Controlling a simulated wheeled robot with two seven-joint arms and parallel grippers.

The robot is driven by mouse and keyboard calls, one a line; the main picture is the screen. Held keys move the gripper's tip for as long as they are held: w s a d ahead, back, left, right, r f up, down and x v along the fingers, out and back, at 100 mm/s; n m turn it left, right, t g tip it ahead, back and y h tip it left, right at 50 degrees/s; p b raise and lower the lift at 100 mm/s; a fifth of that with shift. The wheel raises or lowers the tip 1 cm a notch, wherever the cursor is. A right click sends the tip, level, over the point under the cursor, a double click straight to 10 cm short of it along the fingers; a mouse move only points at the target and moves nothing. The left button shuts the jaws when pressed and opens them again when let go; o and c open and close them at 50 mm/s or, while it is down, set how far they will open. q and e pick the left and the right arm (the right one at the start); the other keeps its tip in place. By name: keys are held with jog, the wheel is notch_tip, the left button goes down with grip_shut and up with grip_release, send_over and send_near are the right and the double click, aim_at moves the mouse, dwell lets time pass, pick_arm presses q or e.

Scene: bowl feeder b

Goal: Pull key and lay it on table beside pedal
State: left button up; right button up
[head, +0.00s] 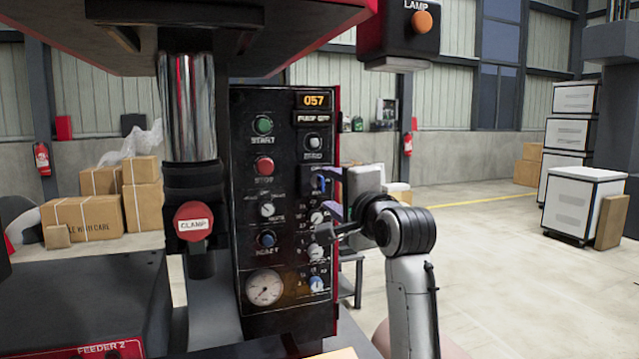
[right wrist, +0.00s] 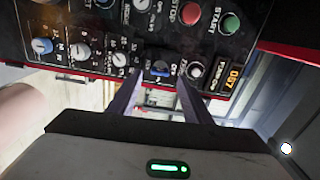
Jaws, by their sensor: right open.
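A control panel (head: 285,200) stands in the middle of the head view, with buttons, knobs and a gauge. A small blue piece that looks like the key (right wrist: 159,69) sits in a switch on this panel, near the PUMP label. In the head view, my right gripper (head: 326,195) is at the panel's right side, its fingers pointing at the switches. In the right wrist view, the right gripper (right wrist: 159,84) is open, with the blue piece just beyond and between its fingertips. I cannot see it touching the piece. The pedal and my left gripper are not in view.
A chrome column with a red CLAMP knob (head: 194,221) stands left of the panel. A dark FEEDER 2 box (head: 85,305) is at the lower left. A LAMP box (head: 399,35) hangs above right. Open floor lies to the right.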

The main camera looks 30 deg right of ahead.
aim_at(323, 185)
jog(key=shift+x, duration=2.7)
grip_shut()
jog(key=shift+s, duration=0.15)
jog(key=shift+v, duration=2.9)
